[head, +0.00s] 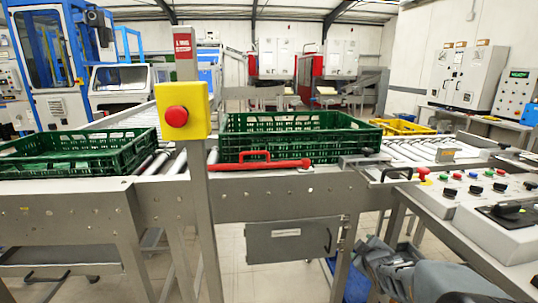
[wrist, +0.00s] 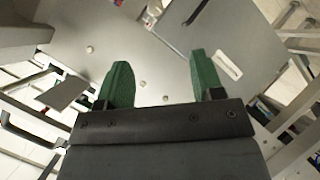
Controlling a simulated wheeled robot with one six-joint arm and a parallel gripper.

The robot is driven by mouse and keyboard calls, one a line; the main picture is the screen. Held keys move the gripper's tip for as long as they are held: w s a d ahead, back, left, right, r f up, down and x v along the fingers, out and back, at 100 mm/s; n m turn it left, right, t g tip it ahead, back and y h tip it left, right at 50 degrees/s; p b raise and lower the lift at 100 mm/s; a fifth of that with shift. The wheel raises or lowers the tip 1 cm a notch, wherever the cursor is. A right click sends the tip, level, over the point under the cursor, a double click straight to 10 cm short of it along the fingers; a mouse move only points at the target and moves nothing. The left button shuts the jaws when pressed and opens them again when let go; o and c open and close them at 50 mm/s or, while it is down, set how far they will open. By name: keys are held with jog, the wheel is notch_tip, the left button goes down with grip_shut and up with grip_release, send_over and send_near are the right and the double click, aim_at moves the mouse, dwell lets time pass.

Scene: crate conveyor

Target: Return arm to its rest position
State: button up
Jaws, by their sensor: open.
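My gripper (wrist: 157,82) shows in the wrist view with its two green fingers spread wide apart and nothing between them. It faces grey metal panels (wrist: 160,60) and touches none of them as far as I can tell. In the head view, part of my arm (head: 415,275) shows low at the bottom right, below the control desk and beside the conveyor frame. The fingers cannot be made out in that view.
A green crate (head: 290,150) and another green crate (head: 75,172) sit on the roller conveyor. A yellow box with a red button (head: 176,117) is on a post in front. A red handle (head: 260,166) lies along the conveyor edge. A control desk (head: 478,212) stands at the right.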

jog(key=s+a+r+m+g+y+p, duration=0.1)
jog(key=s+a+r+m+g+p, duration=0.3)
jog(key=s+r+p, duration=0.5)
jog(key=s+a+r+m+g+y+p, duration=0.1)
jog(key=s+a+r+m+g+p, duration=0.3)
jog(key=s+a+r+p, duration=0.3)
jog(key=s+r+p, duration=0.3)
jog(key=s+r, duration=0.2)
jog(key=r, duration=0.1)
jog(key=shift+a+r+m+g, duration=0.3)
jog(key=shift+r+m, duration=0.1)
jog(key=shift+s, duration=0.1)
jog(key=shift+c, duration=0.4)
